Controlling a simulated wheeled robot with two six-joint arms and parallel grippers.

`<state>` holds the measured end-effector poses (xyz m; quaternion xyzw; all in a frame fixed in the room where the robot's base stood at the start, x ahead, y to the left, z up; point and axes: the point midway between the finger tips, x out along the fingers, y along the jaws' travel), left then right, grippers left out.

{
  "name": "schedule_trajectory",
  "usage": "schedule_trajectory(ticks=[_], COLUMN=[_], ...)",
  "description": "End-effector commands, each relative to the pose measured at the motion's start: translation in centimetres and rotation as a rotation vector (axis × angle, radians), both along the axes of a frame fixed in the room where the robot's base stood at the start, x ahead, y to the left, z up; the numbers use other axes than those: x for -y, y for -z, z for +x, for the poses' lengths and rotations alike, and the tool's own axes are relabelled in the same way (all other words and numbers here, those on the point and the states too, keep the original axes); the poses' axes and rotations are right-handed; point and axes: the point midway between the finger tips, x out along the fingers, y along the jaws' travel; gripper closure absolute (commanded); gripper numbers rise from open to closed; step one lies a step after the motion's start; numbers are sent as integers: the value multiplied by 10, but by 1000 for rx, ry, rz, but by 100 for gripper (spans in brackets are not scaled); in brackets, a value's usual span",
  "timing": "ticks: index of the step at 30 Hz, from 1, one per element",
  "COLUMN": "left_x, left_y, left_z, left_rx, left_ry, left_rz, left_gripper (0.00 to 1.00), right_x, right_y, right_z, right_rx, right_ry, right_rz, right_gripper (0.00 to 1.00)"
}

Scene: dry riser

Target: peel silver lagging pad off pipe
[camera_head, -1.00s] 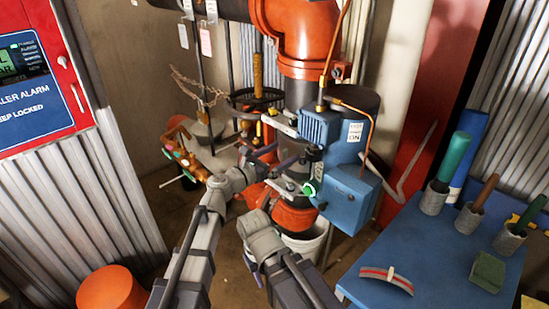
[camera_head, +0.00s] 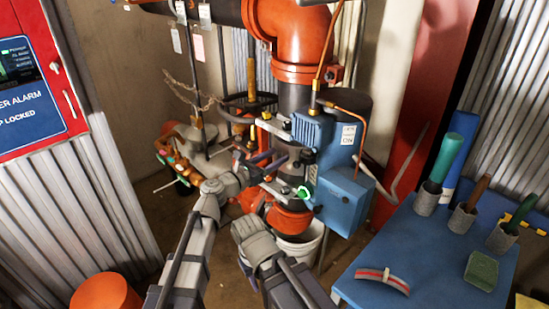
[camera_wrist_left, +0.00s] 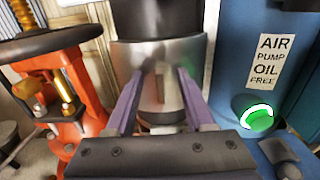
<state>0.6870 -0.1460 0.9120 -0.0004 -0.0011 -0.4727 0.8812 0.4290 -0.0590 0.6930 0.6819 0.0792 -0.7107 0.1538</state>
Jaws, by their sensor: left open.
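The silver lagging pad (camera_wrist_left: 150,55) wraps the dark vertical pipe (camera_wrist_left: 160,18) in the left wrist view, with a small upright tab-like shape at its middle. My left gripper (camera_wrist_left: 160,78) has its two purple fingers apart, pointing at the pad, one on each side of that shape. Whether the fingers touch the pad I cannot tell. In the head view the left gripper (camera_head: 272,163) is at the pipe, left of the blue pump box, and the pad is hard to make out. My right arm is low in front, and its gripper's jaws are not clear.
A blue pump box (camera_head: 340,200) stands close right of the pipe. An orange valve (camera_wrist_left: 70,95) with a black handwheel is close left. A blue table (camera_head: 435,265) with tools in holders is at right. An orange drum (camera_head: 105,290) is at lower left.

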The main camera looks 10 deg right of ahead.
Motion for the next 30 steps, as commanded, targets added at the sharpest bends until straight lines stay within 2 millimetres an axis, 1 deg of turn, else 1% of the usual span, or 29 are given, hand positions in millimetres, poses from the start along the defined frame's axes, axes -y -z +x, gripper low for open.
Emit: schedule_trajectory(ticks=[1,6,17,18,21,30], left_x=[3,4,6,6,7,7], left_y=[0,0,0,0,0,-1], left_z=[3,4,5,5,6,7], left_rx=[1,0,0,0,0,0], left_ry=[1,2,3,3,4,4], left_rz=[-1,-1,-1,-1,-1,-1], left_gripper=[83,100,100,89,100,100], right_x=[0,0,0,0,0,0], right_y=[0,0,0,0,0,0], right_z=[0,0,0,0,0,0], right_rx=[0,0,0,0,0,0], right_ry=[0,0,0,0,0,0], right_rz=[0,0,0,0,0,0], right_gripper=[62,62,62,62,62,62])
